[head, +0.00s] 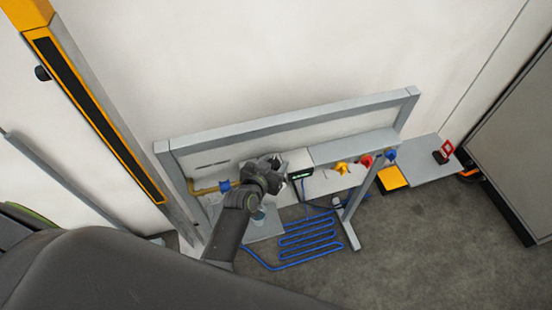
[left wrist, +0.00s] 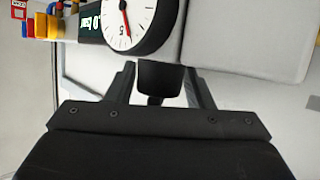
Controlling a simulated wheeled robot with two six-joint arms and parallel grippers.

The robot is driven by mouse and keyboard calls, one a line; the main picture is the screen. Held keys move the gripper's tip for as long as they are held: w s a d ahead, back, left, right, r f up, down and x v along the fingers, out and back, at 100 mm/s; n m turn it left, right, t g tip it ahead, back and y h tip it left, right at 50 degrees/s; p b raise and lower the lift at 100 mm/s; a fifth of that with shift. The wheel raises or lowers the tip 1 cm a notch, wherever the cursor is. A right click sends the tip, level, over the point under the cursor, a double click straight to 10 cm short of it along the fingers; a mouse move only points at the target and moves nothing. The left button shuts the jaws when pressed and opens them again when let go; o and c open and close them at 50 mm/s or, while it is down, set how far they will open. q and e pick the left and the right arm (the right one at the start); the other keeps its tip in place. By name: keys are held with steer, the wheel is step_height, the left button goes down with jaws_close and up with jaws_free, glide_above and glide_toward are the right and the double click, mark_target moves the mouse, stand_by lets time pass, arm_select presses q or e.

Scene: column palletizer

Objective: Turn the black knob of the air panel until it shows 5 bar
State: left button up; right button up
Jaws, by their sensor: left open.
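The black knob (left wrist: 160,76) shows in the left wrist view between the two fingers of my open left gripper (left wrist: 159,88). A narrow gap shows on each side of it, and the fingers do not close on it. Above it is a round white gauge (left wrist: 140,20) with a red needle pointing down, close to a figure 5. Beside the gauge is a black display (left wrist: 92,22) with light characters, too turned and small to read surely. In the head view my left gripper (head: 280,178) is at the panel and hides the knob. My right gripper is not in view.
A grey frame (head: 290,122) surrounds the panel. Blue hose (head: 308,240) lies looped on the floor below. To the right are a yellow handle (head: 341,168), a red knob (head: 366,161) and a grey shelf (head: 425,168) with a red-black item (head: 444,152). A brass pipe (head: 205,189) is left.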

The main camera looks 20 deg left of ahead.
arm_select(q)
steer(key=shift+s+r, duration=0.15)
steer(key=shift+s, duration=0.1)
steer(key=shift+c, duration=0.5)
steer(key=c, duration=0.6)
steer(key=shift+f+m+h+b, duration=0.2)
steer(key=shift+m+h+b, duration=0.35)
steer(key=shift+b, duration=0.45)
steer(key=m+g+h+b, duration=0.2)
steer(key=m+h+b, duration=0.3)
steer(key=b, duration=0.3)
steer(key=shift+w+f+h+b, duration=0.1)
steer(key=shift+h+b, duration=0.15)
steer(key=shift+b, duration=0.15)
steer(key=shift+r+m+g+h+b, duration=0.2)
steer(key=shift+m+g+h+b, duration=0.4)
steer(key=shift+m+g+b, duration=0.3)
